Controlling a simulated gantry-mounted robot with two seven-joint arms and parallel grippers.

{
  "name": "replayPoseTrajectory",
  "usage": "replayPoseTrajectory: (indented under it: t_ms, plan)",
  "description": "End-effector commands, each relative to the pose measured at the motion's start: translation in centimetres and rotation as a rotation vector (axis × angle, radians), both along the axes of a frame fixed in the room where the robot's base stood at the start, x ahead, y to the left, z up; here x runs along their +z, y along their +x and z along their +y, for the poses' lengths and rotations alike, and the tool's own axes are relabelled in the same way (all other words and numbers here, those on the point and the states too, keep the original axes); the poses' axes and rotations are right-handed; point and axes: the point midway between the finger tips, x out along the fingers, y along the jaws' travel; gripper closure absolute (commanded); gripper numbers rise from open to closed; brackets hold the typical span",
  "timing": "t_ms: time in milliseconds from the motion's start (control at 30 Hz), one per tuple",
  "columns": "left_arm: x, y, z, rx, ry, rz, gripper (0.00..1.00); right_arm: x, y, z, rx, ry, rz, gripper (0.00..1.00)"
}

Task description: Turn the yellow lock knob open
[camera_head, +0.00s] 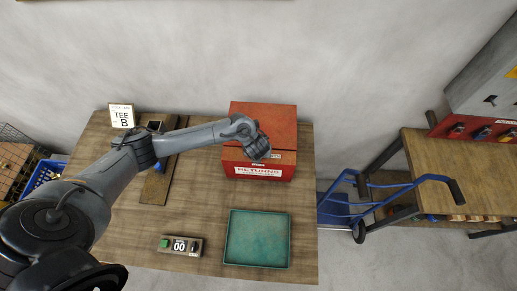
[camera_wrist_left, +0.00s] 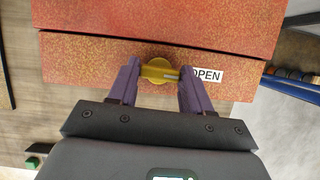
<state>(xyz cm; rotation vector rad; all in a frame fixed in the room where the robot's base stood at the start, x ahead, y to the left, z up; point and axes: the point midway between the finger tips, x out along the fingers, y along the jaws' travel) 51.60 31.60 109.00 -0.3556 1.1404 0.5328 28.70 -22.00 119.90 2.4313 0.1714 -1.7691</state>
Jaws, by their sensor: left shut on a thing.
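The yellow lock knob (camera_wrist_left: 158,70) sits on the front face of a red box, beside a white OPEN label (camera_wrist_left: 206,75). The knob's bar lies roughly level in the left wrist view, with a pale mark at its right end, toward the label. My left gripper (camera_wrist_left: 160,78) has its two purple fingers on either side of the knob and is shut on it. In the head view the red box (camera_head: 262,117) stands at the back right of the table, and my left arm's end (camera_head: 258,146) is at its front; the knob is hidden there. My right gripper is not in view.
A green tray (camera_head: 257,239) lies at the table's front right. A small counter reading 00 (camera_head: 180,246) is left of it. A TEE B sign (camera_head: 121,115) stands at the back left. A blue hand truck (camera_head: 345,205) is right of the table. The table's middle is mostly clear.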

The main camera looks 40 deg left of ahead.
Motion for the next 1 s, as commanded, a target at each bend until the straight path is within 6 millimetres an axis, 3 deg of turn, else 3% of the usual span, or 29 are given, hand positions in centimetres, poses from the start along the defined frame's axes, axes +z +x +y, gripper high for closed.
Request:
replayPoseTrajectory:
  t_ms: [667, 700, 833, 1000]
  plan:
    - [0.12, 0.13, -0.07, 0.060, -0.002, -0.004, 0.82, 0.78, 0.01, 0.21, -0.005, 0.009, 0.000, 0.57]
    - [0.12, 0.13, -0.07, 0.059, -0.001, -0.003, 0.45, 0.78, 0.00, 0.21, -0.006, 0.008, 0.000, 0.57]
    - [0.08, 0.11, -0.06, 0.060, -0.001, -0.002, 0.26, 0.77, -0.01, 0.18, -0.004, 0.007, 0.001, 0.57]
    - [0.04, 0.08, -0.04, 0.059, -0.001, -0.002, 0.26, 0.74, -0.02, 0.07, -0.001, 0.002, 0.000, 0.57]
